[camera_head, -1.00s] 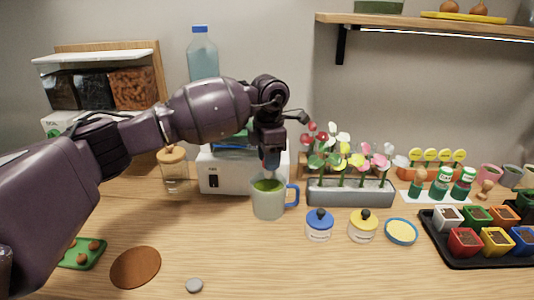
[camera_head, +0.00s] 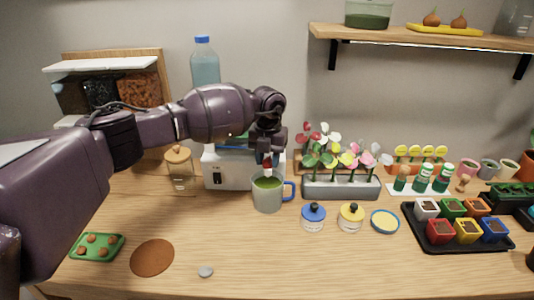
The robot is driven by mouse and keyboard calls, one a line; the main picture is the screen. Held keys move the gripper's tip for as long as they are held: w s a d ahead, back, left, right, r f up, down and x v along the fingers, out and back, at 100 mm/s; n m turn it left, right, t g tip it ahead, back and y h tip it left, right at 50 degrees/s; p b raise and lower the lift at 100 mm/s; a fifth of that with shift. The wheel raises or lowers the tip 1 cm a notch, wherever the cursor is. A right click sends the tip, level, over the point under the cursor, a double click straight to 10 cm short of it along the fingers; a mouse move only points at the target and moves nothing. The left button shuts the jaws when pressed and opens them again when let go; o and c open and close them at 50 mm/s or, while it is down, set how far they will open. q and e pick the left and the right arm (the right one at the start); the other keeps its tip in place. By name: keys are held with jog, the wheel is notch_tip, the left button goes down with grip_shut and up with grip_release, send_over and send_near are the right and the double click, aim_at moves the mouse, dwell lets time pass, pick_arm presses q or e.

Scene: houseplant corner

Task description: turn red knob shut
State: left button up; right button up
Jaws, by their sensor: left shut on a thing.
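My left gripper (camera_head: 268,156) points down just above the mouth of the grey-green mug (camera_head: 268,197), in front of the white box-shaped unit (camera_head: 232,172). Its fingers are closed together on something small at the front of that unit. My right gripper is out of view.
A glass jar with a wooden lid (camera_head: 179,172) stands left of the unit. A flower planter (camera_head: 341,187) is close to the right of the mug. Blue-lidded (camera_head: 313,218) and yellow-lidded (camera_head: 350,218) pots stand in front. The table's front middle is mostly clear.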

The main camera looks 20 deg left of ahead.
aim_at(268, 158)
pick_arm(q)
jog(key=shift+n+p, duration=0.75)
jog(key=shift+n, duration=0.75)
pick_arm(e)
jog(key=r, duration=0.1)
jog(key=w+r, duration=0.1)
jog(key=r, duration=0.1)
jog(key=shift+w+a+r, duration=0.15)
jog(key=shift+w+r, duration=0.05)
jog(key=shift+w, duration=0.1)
pick_arm(q)
jog(key=o, duration=0.9)
jog(key=shift+r, duration=0.3)
notch_tip(268, 158, up, 9)
jog(key=shift+r, duration=0.65)
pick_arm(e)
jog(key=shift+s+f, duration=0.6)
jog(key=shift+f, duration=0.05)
